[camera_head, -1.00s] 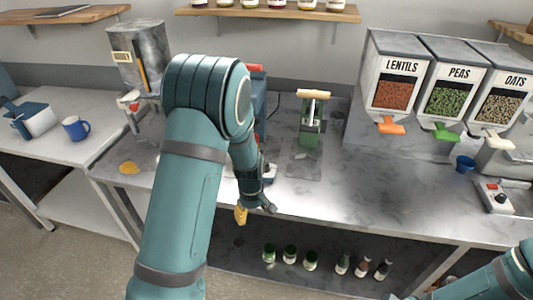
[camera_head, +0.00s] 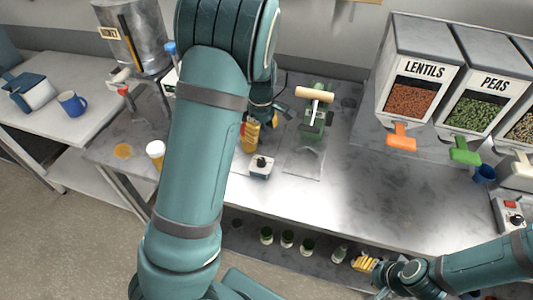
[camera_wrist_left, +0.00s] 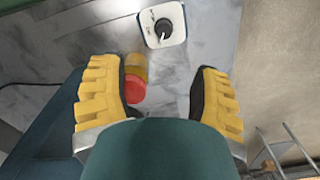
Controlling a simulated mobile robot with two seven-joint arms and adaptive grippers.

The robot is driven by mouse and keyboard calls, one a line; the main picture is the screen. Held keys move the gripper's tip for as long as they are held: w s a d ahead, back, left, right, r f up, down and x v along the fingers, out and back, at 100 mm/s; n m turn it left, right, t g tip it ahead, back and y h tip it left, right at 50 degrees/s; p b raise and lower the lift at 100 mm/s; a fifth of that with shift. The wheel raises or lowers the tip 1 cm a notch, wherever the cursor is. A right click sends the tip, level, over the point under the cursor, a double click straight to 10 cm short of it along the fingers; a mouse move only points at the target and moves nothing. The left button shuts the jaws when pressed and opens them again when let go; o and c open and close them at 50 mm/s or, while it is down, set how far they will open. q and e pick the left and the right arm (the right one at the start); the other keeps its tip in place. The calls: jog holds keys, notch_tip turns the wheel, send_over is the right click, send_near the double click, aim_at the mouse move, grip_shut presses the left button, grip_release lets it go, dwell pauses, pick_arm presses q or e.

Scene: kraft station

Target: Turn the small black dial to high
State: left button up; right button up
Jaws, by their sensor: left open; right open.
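A small black dial (camera_head: 262,161) sits on a white-topped box (camera_head: 260,172) near the counter's front edge. In the left wrist view the dial (camera_wrist_left: 164,28) shows a pale pointer line, at the top beyond my fingertips. My left gripper (camera_head: 261,128) is above the counter behind the box, apart from the dial, partly hidden by my arm. In its wrist view the left gripper (camera_wrist_left: 157,92) is open, with yellow fingers wide apart. My right gripper (camera_head: 368,264) is open and low in front of the counter, far from the box.
A yellow bottle with a red cap (camera_wrist_left: 134,88) lies between my left fingers in the wrist view. A green press (camera_head: 316,120) stands right of the dial box. Another black dial (camera_head: 516,219) is on a unit at far right. The counter's middle right is clear.

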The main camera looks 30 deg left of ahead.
aim_at(261, 160)
pick_arm(q)
jog(key=f, duration=0.4)
jog(key=f+b, duration=0.1)
jog(key=f, duration=0.8)
jog(key=shift+s, duration=0.35)
grip_shut()
